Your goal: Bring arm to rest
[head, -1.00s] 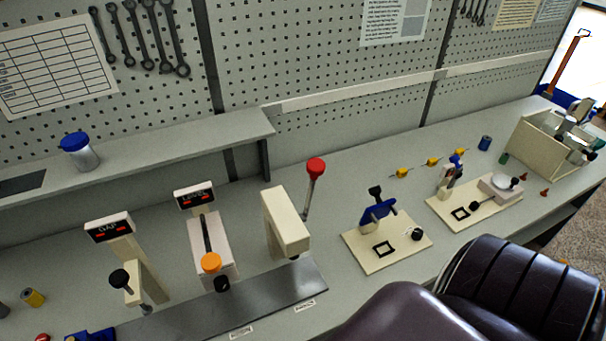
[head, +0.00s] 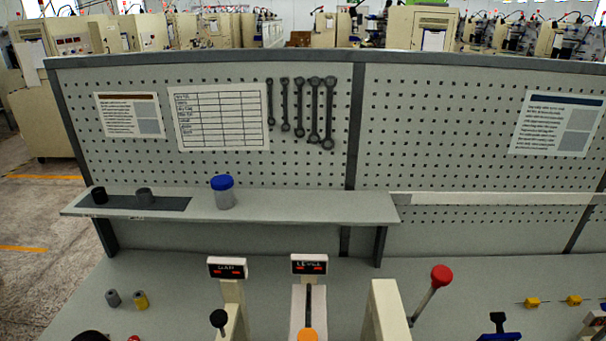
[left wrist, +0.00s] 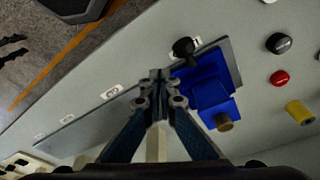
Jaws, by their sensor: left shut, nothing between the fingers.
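My left gripper (left wrist: 157,82) shows in the left wrist view, with its fingers together and nothing between them. It is above the bench, beside a blue fixture (left wrist: 205,92) with a black knob (left wrist: 184,47). I cannot tell its height over the bench. In the head view no gripper shows clearly. My right gripper is in neither current view.
The bench has a GAP display (head: 227,268), a LEVEL display (head: 309,265) and a red-knobbed lever (head: 441,276). A shelf (head: 300,207) holds a blue-capped jar (head: 223,192). A pegboard (head: 240,90) stands behind. A red button (left wrist: 279,77) and yellow cylinder (left wrist: 299,112) stand near the fixture.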

